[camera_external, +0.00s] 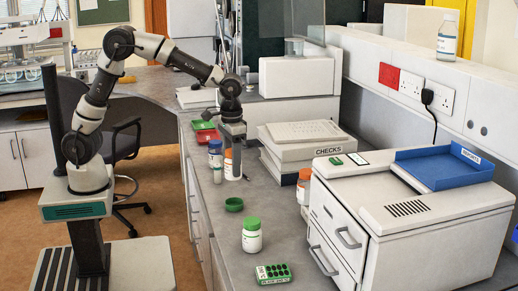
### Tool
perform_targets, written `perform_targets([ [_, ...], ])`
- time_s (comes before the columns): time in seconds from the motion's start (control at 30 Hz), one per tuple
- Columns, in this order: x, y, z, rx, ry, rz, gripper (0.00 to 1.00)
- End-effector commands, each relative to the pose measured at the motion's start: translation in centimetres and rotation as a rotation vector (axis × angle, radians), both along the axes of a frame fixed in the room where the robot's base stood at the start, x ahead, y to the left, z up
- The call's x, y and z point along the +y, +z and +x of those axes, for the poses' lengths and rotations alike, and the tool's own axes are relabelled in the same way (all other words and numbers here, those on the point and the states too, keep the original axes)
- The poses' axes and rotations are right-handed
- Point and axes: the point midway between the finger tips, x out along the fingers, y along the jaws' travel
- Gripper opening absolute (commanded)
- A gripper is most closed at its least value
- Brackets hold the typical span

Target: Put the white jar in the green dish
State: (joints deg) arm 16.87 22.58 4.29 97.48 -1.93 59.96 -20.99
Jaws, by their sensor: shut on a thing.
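My gripper (233,150) points down over the counter and is shut on a white jar with an orange cap (229,167), partly hidden by the fingers. I cannot tell whether this jar touches the counter. A small round green dish (234,205) lies on the counter in front of it, apart from the gripper.
A blue-capped bottle (215,154) and a small vial (217,175) stand left of my gripper. A green tablet pack (273,273) lies in front.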

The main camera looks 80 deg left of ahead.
Motion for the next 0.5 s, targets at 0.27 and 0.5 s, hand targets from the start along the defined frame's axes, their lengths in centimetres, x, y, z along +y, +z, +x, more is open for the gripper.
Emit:
perform_targets([
  [0.27, 0.0, -4.5, -0.1, 0.003, 0.000, 0.002, 0.18],
  [0.5, 0.0, -6.9, -0.1, 0.004, 0.000, 0.001, 0.18],
])
